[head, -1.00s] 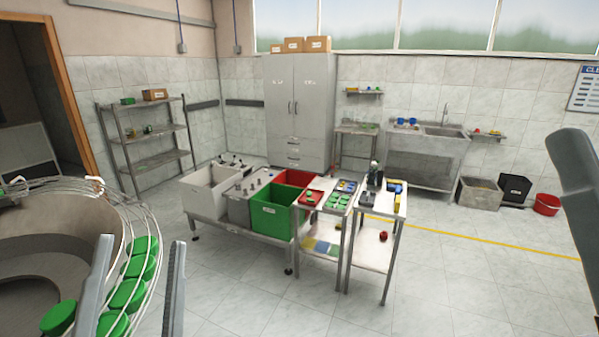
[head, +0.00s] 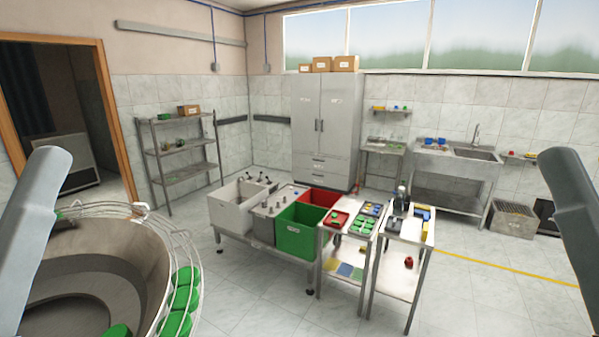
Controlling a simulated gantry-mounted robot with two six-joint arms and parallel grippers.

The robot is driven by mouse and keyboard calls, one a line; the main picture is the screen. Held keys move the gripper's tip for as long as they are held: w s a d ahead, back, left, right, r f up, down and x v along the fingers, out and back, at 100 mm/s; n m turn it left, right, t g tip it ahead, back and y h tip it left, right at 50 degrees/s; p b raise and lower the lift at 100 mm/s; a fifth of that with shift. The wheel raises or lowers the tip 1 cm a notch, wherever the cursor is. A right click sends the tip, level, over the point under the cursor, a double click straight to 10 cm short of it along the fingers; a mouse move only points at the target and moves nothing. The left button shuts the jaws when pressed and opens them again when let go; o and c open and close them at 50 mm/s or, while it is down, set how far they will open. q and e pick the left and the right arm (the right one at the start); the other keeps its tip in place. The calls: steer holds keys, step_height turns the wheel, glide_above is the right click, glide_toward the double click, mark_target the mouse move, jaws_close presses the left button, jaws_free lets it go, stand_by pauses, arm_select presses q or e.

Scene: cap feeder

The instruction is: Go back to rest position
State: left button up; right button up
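My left arm (head: 38,215) rises along the left edge of the head view, and my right arm (head: 572,215) along the right edge. No fingertips of either gripper show in this view. The round cap feeder bowl (head: 60,232) with its wire rail fills the lower left. Several green caps (head: 182,298) sit in a row along its right side, and one more green cap (head: 118,331) lies inside the bowl at the bottom edge.
A bench with a white bin (head: 232,212), a green bin (head: 297,238) and a red bin (head: 318,196) stands in the middle. Two small metal tables (head: 398,268) with trays stand right of it. A cabinet (head: 318,130), shelf and sink line the walls. Floor at the lower right is clear.

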step_height(320, 180, up, 21)
steer(key=p, duration=1.7)
steer(key=shift+p, duration=0.3)
steer(key=shift+w+a+r, duration=0.1)
steer(key=shift+r, duration=0.05)
